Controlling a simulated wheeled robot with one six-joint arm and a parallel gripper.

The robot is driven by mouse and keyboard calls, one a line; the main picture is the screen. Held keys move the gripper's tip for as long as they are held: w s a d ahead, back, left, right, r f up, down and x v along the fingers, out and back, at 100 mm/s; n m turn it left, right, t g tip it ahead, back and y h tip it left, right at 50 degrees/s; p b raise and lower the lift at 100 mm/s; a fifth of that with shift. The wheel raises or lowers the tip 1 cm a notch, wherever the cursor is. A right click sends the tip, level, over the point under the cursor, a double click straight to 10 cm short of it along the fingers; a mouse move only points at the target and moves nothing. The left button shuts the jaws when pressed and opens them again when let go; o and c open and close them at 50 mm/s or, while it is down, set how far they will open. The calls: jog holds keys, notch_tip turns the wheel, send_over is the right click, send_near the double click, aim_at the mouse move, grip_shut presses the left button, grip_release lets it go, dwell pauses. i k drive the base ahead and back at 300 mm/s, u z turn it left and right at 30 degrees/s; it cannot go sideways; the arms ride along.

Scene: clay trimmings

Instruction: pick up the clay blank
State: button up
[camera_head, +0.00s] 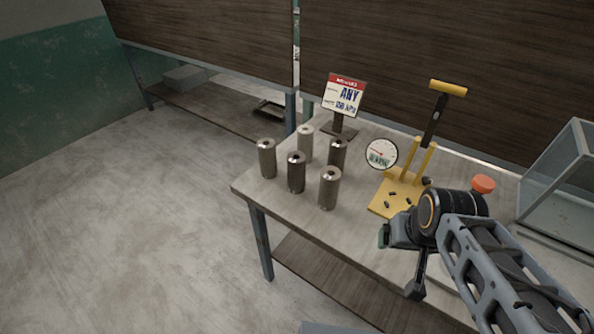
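Several grey-brown cylinders stand upright on the left part of the table; none is marked, and I cannot tell for certain that they are clay blanks. They are a front cylinder (329,188), a middle cylinder (296,173), a left cylinder (266,158), a back cylinder (305,144) and a right cylinder (338,153). My gripper (401,262) is at the table's front edge, right of and nearer than the cylinders. Its two fingers are spread apart, with nothing visible between them. It touches no cylinder.
A sign (343,96) reading "ANY" stands behind the cylinders. A round dial gauge (381,154) and a yellow-based device with a tall handle (391,194) stand right of them. An orange knob (483,184) and glass case (565,185) are farther right. The table's (279,202) front-left edge is clear.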

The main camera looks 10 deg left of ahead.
aim_at(296, 161)
jog(key=k, duration=0.55)
jog(key=u, duration=1.15)
jog(key=i, duration=1.1)
jog(key=u, duration=1)
